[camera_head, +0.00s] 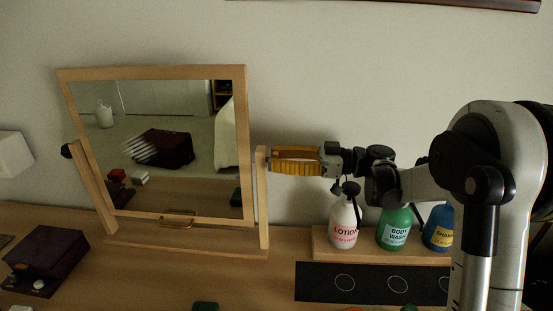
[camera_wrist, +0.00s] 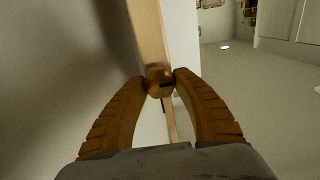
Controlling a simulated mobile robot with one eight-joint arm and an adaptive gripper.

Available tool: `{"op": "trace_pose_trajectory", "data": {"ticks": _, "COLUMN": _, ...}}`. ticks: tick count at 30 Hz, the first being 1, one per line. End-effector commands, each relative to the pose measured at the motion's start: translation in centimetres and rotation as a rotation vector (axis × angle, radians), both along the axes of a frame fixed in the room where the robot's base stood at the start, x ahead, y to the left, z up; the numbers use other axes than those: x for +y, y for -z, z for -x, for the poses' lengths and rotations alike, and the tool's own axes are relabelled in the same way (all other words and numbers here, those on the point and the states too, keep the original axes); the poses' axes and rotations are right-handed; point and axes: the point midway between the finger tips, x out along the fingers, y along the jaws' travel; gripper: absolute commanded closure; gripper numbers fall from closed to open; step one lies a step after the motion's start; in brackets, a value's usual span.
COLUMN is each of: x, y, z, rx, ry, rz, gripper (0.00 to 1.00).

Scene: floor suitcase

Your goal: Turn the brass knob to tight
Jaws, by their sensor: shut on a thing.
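The brass knob (camera_wrist: 157,79) sits on the side of the mirror's right wooden post (camera_wrist: 150,30). It is round, with a dark mark on its right side in the wrist view. My gripper (camera_wrist: 161,80) is shut on it, one orange ribbed finger on each side. In the head view my gripper (camera_head: 271,160) reaches from the right to the post (camera_head: 262,205), and its fingers hide the knob. The mirror (camera_head: 150,72) has a light wooden frame, stands on the table and looks slightly tilted. A brass handle (camera_head: 177,218) is at its lower edge.
Bottles of lotion (camera_head: 343,225), body wash (camera_head: 395,229) and blue shampoo (camera_head: 437,228) stand on a wooden riser (camera_head: 322,243) below my arm. A black mat (camera_head: 318,284) with circles lies in front. A dark purple box (camera_head: 47,252) sits at left.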

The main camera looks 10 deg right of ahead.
Motion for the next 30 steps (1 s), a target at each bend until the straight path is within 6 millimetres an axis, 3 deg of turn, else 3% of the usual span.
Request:
{"op": "trace_pose_trajectory", "data": {"ticks": 11, "x": 0.04, "y": -0.06, "z": -0.09, "rx": 0.170, "ry": 0.000, "rz": -0.034, "gripper": 0.95}}
{"op": "trace_pose_trajectory", "data": {"ticks": 30, "x": 0.02, "y": 0.02, "z": -0.32, "rx": 0.757, "ry": -0.001, "rz": -0.149, "gripper": 0.95}}
